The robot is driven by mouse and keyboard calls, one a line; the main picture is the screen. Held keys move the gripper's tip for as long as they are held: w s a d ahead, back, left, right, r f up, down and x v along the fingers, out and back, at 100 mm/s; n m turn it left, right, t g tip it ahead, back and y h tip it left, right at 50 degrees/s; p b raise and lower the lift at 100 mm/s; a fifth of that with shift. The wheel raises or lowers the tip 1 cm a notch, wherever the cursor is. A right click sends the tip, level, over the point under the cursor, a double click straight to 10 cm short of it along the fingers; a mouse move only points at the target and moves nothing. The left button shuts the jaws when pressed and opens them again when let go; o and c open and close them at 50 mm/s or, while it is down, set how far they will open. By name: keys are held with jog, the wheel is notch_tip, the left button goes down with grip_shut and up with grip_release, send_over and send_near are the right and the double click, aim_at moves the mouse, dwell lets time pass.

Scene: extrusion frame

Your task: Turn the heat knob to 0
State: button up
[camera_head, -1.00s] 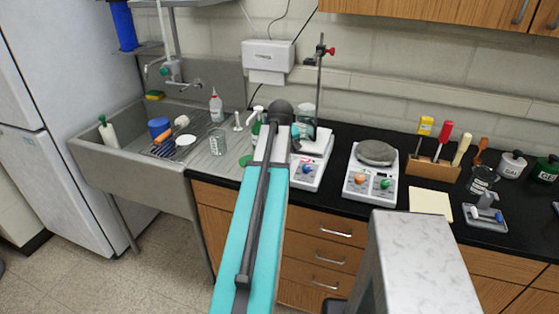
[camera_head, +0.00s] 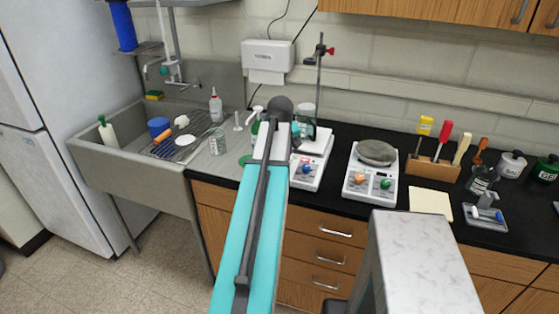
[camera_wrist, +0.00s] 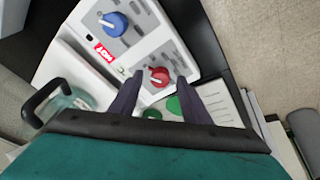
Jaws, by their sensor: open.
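The near hotplate (camera_wrist: 128,62) fills the upper middle of the wrist view. It has a blue knob (camera_wrist: 114,25) and a red knob (camera_wrist: 159,76), with a red "HOT" label (camera_wrist: 103,51) between them and the plate's white top. My gripper (camera_wrist: 160,77) is open, with its dark fingers on either side of the red knob. I cannot tell whether they touch it. In the head view this left hotplate (camera_head: 311,172) stands beside my arm. Its blue knob (camera_head: 306,168) shows; my arm hides its red knob and the gripper. The knob settings are unreadable.
A second hotplate (camera_head: 370,184) with orange and green knobs and a grey stone-like lid stands to the right. A glass vessel (camera_wrist: 66,104) is left of the gripper in the wrist view. The sink (camera_head: 85,155) lies left; a tool rack (camera_head: 433,170) is right.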

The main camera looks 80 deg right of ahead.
jog(key=w+b+v, duration=0.1)
jog(key=b+v, duration=0.1)
jog(key=v, duration=1)
jog(key=shift+s+r+b, duration=0.25)
jog(key=shift+s+b, duration=0.15)
jog(key=shift+s, duration=0.15)
jog(key=shift+a, duration=0.1)
